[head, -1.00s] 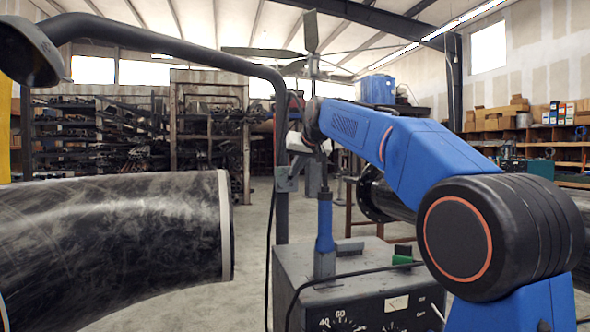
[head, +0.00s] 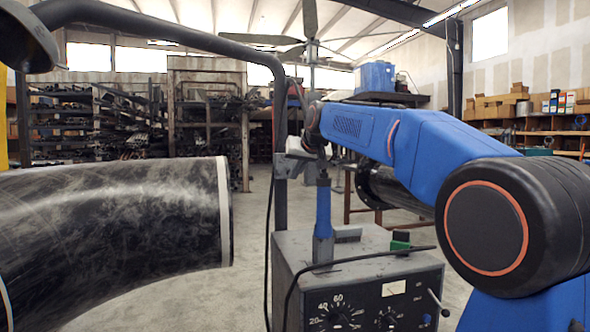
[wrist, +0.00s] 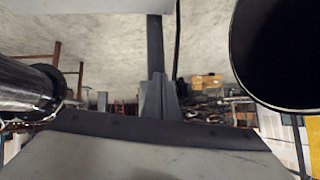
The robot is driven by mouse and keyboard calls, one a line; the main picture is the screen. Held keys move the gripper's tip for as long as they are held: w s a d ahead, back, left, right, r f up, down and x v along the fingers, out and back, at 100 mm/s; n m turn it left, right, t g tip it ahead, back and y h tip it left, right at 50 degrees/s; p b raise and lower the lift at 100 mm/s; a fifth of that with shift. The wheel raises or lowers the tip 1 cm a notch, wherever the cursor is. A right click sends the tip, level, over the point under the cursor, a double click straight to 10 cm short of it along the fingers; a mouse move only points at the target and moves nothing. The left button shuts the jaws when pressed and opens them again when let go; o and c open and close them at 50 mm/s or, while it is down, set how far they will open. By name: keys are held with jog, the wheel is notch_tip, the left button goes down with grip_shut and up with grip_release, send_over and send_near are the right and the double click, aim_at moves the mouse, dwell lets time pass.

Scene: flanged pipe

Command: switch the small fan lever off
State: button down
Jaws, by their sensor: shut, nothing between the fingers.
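A small thin lever (head: 438,303) sits at the right end of the front panel of the grey machine (head: 300,262). It slants, with its upper end left and its lower end right. I take it for the fan lever; any label is too small to read. My gripper shows as a wide grey body with a dark front edge (wrist: 158,126) along the bottom of the wrist view. It is shut and empty. In the head view my blue arm reaches left above the machine, and its end is well apart from the lever. The lever cannot be made out in the wrist view.
A large black pipe (head: 120,215) fills the left, and its open end shows in the wrist view (wrist: 285,50). A dark upright post (head: 281,200) with a cable stands beside the machine. Another flanged pipe (head: 368,188) lies behind. Open floor shows between pipe and machine.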

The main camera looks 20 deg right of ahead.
jog(key=shift+f, duration=0.15)
dwell(0.7)
jog(key=shift+r, duration=0.9)
jog(key=s+d+r, duration=0.1)
jog(key=s+r, duration=0.4)
jog(key=s, duration=0.7)
jog(key=shift+d, duration=0.4)
